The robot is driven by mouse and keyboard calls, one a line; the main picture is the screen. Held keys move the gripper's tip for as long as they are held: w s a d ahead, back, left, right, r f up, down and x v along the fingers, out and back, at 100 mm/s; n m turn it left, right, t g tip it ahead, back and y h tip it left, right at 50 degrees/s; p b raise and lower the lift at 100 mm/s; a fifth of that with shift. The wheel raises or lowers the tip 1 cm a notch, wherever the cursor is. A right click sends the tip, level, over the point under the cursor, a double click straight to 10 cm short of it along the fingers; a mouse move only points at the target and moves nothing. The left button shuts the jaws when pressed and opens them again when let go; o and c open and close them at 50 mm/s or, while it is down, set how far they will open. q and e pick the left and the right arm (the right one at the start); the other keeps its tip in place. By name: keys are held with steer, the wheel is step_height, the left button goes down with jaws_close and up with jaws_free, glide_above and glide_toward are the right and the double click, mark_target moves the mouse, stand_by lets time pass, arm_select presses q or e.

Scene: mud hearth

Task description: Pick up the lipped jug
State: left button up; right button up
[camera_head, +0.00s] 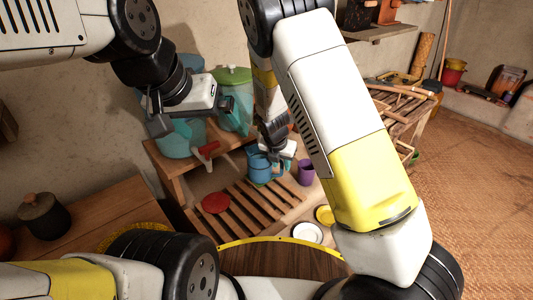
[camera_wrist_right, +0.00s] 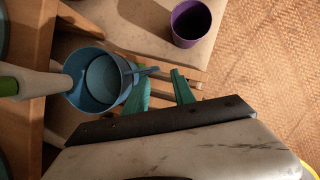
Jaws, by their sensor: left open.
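The blue jug (camera_head: 259,169) stands upright on the low slatted wooden rack, below my right gripper (camera_head: 277,150). In the right wrist view the jug (camera_wrist_right: 76,68) is seen from above, with its open mouth and a handle pointing right. My right gripper's two teal fingers (camera_wrist_right: 162,91) are apart, and the handle's end lies near their tips. I cannot tell whether they touch it. The jug's lip is not clear. My left gripper (camera_head: 196,118) is open and empty, in front of the teal containers, away from the jug.
A purple cup (camera_head: 306,172) stands just right of the jug; it also shows in the right wrist view (camera_wrist_right: 191,23). A red disc (camera_head: 216,203), a white dish (camera_head: 307,232) and a yellow dish (camera_head: 325,215) lie nearby. A green-lidded teal container (camera_head: 234,100) stands behind.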

steer(key=x, duration=0.5)
steer(key=shift+w+a+f, duration=0.2)
steer(key=shift+a+f, duration=0.05)
jaws_close()
steer(key=shift+r, duration=0.1)
stand_by(1.1)
